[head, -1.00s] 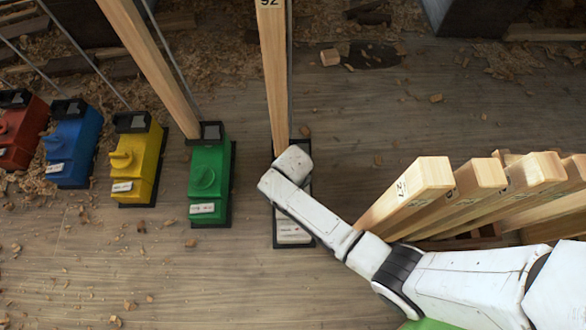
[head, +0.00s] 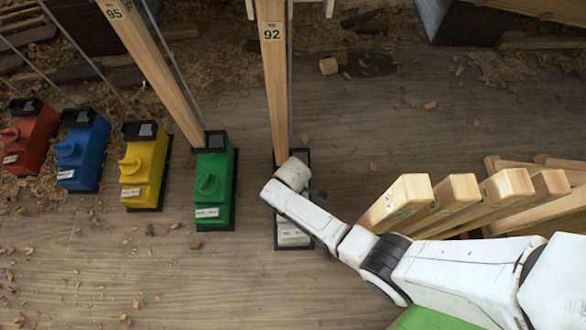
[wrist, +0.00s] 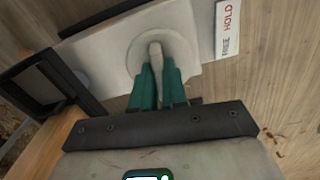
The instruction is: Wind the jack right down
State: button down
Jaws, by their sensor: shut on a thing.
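The white jack (head: 291,236) stands on the floor under my arm, with the wooden prop marked 92 (head: 273,85) rising at its far end. In the wrist view its white body (wrist: 98,52) shows a round dial with a narrow pale knob (wrist: 155,52). My gripper (wrist: 157,74), with teal fingers, is shut on this knob, one finger on each side. A label (wrist: 228,30) beside the dial reads RAISE and HOLD. In the head view my wrist hides the knob and the fingers.
Green (head: 213,190), yellow (head: 145,170), blue (head: 83,150) and red (head: 30,137) jacks stand in a row to the left. A prop marked 95 (head: 150,70) rises from the green one. Several timbers (head: 400,197) lean at right, close to my arm. Chips litter the floor.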

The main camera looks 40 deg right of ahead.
jog(key=shift+n+p, duration=0.35)
jog(key=shift+n, duration=0.85)
jog(key=c, duration=1.2)
grip_release()
jog(key=shift+o, duration=0.2)
notch_tip(320, 180, up, 11)
jog(key=p, duration=0.6)
jog(key=shift+f, duration=0.15)
